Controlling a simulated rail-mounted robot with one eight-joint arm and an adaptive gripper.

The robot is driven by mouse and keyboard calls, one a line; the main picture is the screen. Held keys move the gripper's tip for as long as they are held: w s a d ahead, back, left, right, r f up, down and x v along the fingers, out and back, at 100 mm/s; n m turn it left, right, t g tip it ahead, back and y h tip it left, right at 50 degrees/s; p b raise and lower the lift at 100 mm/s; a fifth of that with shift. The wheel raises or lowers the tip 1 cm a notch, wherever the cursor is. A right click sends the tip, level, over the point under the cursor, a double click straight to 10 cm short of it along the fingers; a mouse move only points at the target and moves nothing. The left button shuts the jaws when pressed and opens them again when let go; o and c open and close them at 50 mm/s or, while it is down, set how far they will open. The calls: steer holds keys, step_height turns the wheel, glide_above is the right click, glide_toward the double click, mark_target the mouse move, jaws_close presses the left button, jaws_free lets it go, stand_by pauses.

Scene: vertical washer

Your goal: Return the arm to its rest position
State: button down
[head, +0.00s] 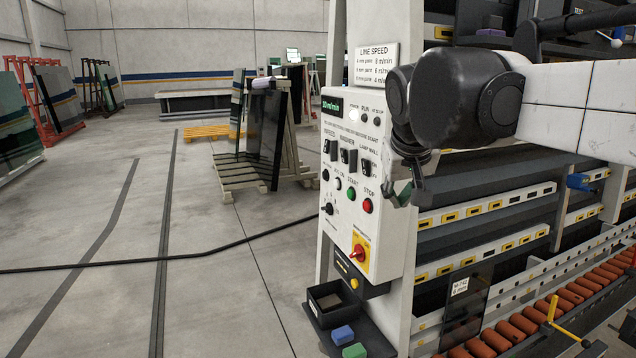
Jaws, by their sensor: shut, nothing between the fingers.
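My arm enters from the right in the head view, with white links and a black wrist. My gripper (400,194) hangs below the wrist, just right of the white control panel (338,230) as the picture shows it. Its small fingers look closed and hold nothing. Whether they touch the panel's side cannot be told. The panel carries a lit display (333,106), a green start button (351,194), a red stop button (367,206) and a red switch on a yellow plate (359,252). The wrist hides part of the panel's upper right edge.
Right of the panel stands the washer with dark horizontal bars (470,232) and a row of orange rollers (520,325). A black tray (325,300) and blue and green blocks (343,335) sit below the panel. Glass racks (265,135) stand behind. A cable (150,260) crosses the open floor.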

steer(key=s+d+f+b, duration=0.2)
steer(key=s+f, duration=0.9)
steer(key=f, duration=0.1)
steer(key=s+d+f+m+y+b, duration=0.1)
steer(key=s+d+f+b, duration=0.1)
steer(key=s+f, duration=0.8)
steer(key=shift+s+d+f+t, duration=0.35)
steer(key=shift+f+t, duration=0.05)
steer(key=shift+f, duration=0.5)
